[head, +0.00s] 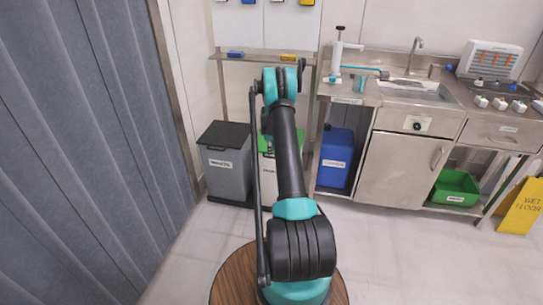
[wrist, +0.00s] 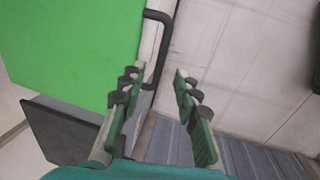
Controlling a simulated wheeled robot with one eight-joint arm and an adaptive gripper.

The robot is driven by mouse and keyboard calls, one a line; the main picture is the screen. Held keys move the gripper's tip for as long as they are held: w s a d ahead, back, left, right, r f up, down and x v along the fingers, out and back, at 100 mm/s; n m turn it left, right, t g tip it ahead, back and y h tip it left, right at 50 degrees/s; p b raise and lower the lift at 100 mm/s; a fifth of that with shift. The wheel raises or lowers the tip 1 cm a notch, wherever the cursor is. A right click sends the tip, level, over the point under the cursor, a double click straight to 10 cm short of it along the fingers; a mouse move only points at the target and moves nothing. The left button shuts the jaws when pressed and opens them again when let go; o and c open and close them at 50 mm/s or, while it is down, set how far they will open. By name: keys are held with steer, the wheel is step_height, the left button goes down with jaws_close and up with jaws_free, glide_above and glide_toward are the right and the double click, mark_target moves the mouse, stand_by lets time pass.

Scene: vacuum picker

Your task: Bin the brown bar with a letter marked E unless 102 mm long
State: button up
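No brown bar with a letter E can be made out in either view. My gripper (wrist: 155,77) shows in the wrist view with its two green-padded fingers apart and nothing between them. In the head view it is largely hidden behind my own arm. A bin with a bright green top (wrist: 75,45) lies beyond the fingers in the wrist view, with a dark bar handle (wrist: 157,50) at its edge. In the head view this bin (head: 267,180) is partly behind my arm. A grey bin with a dark lid (head: 226,165) stands to its left.
A blue container (head: 335,160) stands under the steel counter (head: 345,92). A green crate (head: 456,187) sits on the lower shelf. Several small white pieces (head: 499,103) are on the counter at right. A yellow wet-floor sign (head: 522,205) stands at far right. A grey curtain (head: 85,150) borders the left.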

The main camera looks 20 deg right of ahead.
steer(key=shift+w+d+f, duration=0.1)
steer(key=shift+w+f, duration=0.1)
steer(key=shift+f, duration=0.9)
steer(key=shift+w+d+f, duration=0.1)
steer(key=shift+w+f, duration=0.05)
steer(key=shift+f, duration=0.9)
jaws_close()
